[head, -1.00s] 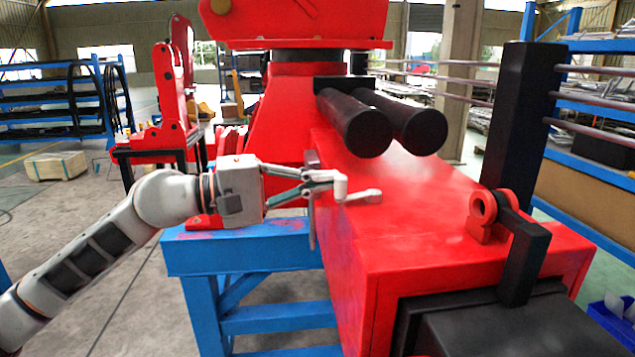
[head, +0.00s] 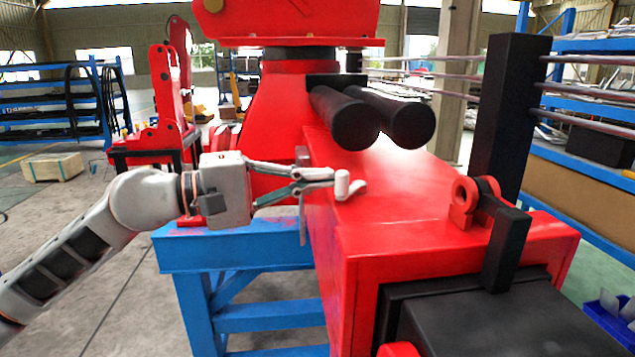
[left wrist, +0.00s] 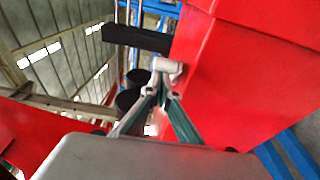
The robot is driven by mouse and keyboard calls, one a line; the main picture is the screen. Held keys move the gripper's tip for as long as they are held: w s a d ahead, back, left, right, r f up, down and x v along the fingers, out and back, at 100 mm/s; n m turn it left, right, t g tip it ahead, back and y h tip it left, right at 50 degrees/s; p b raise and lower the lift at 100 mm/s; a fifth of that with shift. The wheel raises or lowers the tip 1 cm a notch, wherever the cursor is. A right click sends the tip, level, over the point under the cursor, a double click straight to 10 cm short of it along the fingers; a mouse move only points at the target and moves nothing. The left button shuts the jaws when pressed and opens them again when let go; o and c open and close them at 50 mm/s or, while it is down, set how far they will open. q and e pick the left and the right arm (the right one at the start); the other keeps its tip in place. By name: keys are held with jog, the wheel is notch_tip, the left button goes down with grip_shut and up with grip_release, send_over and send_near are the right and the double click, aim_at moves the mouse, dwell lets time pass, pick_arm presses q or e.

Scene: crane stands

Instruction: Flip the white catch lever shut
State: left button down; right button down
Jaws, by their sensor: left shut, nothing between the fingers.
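The white catch lever (head: 342,186) is on the red box arm (head: 400,215), near its left edge. It has a short upright post and a short handle pointing right and slightly away. My left gripper (head: 333,174) is shut and empty, its fingertips right beside the post on its left. They seem to touch it, but I cannot be sure. In the left wrist view the lever (left wrist: 168,66) is just beyond the fingertips (left wrist: 158,88) against the red side. My right gripper is not in view.
Two black cylinders (head: 375,118) stick out above the red box. A blue stand (head: 235,250) is below my left gripper. Open floor lies at the left.

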pick_arm(q)
jog(key=shift+s+d+f, duration=0.15)
jog(key=shift+s+d, duration=0.3)
jog(key=shift+s, duration=0.1)
jog(key=shift+g, duration=0.3)
jog(key=v, duration=1.2)
jog(key=shift+w+a, duration=0.25)
jog(key=shift+a, duration=0.1)
